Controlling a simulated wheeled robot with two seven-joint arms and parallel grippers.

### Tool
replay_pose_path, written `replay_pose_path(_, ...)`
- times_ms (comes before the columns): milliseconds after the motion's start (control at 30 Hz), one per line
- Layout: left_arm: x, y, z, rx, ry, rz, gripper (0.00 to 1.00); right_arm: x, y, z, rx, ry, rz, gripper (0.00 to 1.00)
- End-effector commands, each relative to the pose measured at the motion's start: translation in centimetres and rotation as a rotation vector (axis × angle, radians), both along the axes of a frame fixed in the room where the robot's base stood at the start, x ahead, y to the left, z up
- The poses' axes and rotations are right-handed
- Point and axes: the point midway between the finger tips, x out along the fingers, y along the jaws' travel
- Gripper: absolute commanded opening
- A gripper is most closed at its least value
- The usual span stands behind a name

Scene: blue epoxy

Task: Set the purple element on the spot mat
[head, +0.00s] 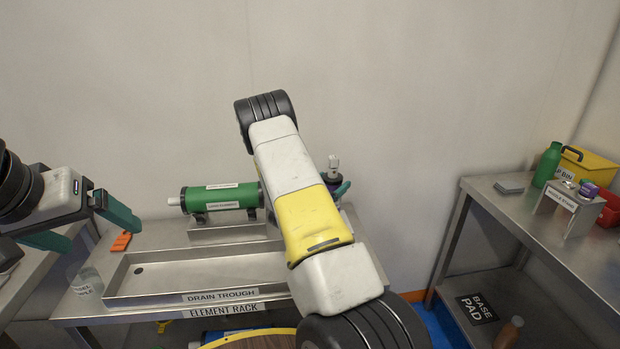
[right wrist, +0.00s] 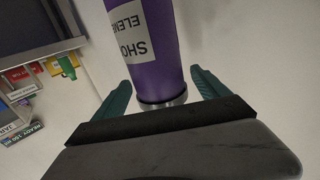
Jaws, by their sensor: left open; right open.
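The purple element (right wrist: 150,50) is a purple cylinder with a white label and a metal end collar in the right wrist view. My right gripper (right wrist: 162,92) is open, with one teal finger on each side of the element's collar end. I cannot tell whether either finger touches it. In the head view my right arm hides most of this spot; a bit of teal finger and a small metal fitting show past the arm. My left gripper (head: 88,218) is open and empty, above the left part of the bench. I cannot make out the spot mat.
A green cylinder (head: 222,197) lies behind the drain trough (head: 130,290) on the element rack bench. The right table holds a green bottle (head: 547,164), a yellow bin (head: 590,165) and a small labelled stand (head: 562,208). A black base pad (head: 477,309) lies on its lower shelf.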

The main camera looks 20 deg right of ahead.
Motion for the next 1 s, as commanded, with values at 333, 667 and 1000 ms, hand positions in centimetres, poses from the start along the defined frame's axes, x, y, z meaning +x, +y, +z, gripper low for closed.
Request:
replay_pose_path(333,0.0,0.0,0.0,0.000,0.000,0.000,0.89,-1.9,3.5,0.2,0.002,0.001,0.005,0.85)
replay_pose_path(667,0.0,0.0,0.0,0.000,0.000,0.000,0.89,-5.4,8.9,0.3,0.000,0.001,0.003,0.85)
replay_pose_path(1000,0.0,0.0,0.0,0.000,0.000,0.000,0.89,-4.5,11.0,1.6,0.155,-0.002,0.058,0.85)
